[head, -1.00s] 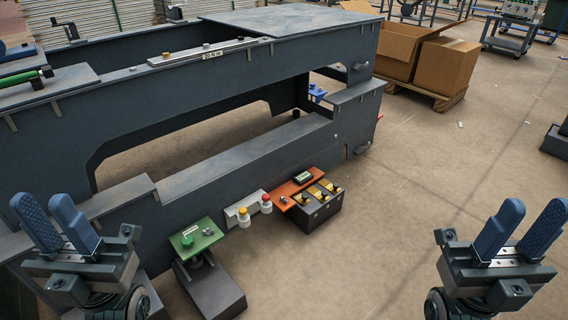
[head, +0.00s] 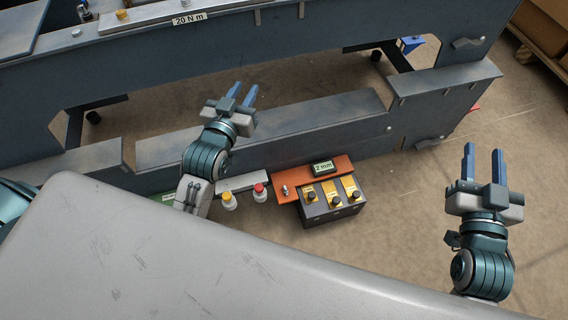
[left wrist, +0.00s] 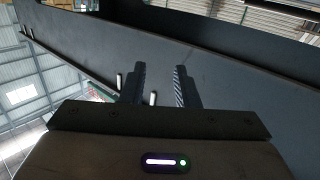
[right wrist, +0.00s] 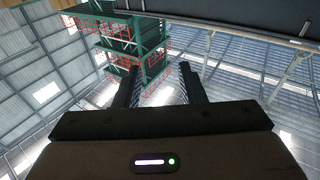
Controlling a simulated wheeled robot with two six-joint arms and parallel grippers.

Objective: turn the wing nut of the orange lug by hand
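The orange lug (head: 341,165) is a flat orange plate beside the dark frame in the head view, with a "2 mm" display on it. A small metallic piece (head: 285,190), which looks like its wing nut, sits at its left end. My left gripper (head: 244,94) is open and empty, up and to the left of the lug in the picture, in front of the frame. My right gripper (head: 483,156) is open and empty, well to the right of the lug over bare floor. Neither wrist view shows the lug; both show empty, parted fingers.
A dark box (head: 333,213) with several yellow-plated knobs stands against the orange lug. A light bracket with a yellow button (head: 229,201) and a red button (head: 260,192) is to its left. The green lug is mostly hidden. The long dark frame (head: 330,125) lies behind; floor is free at right.

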